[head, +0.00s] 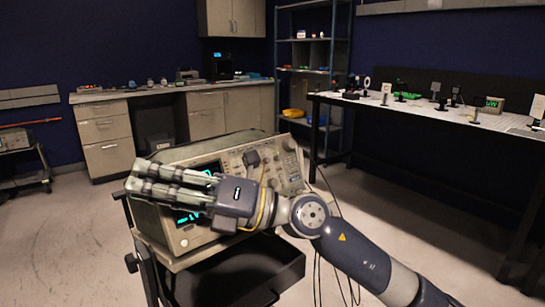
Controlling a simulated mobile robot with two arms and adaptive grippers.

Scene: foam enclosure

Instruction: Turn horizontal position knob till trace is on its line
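A beige oscilloscope (178,242) stands on a dark cart, its front turned toward me. Its control panel (288,170), with several knobs and buttons, shows on the right side of the front. I cannot tell which knob is the horizontal position knob. Green glow shows on the screen (190,217), but my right gripper and wrist cover most of it, so the trace and its line cannot be read. My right gripper (137,177) lies across the front of the oscilloscope, fingers pointing left, with no object visible between them. Contact with the front cannot be judged. My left gripper is out of view.
The cart (262,268) has a black tray below the oscilloscope. Dark cables hang at its right side. A long bench (440,112) with small optical parts stands at the right. Cabinets (106,140) and a shelf rack (338,85) line the back. Open floor lies at the left.

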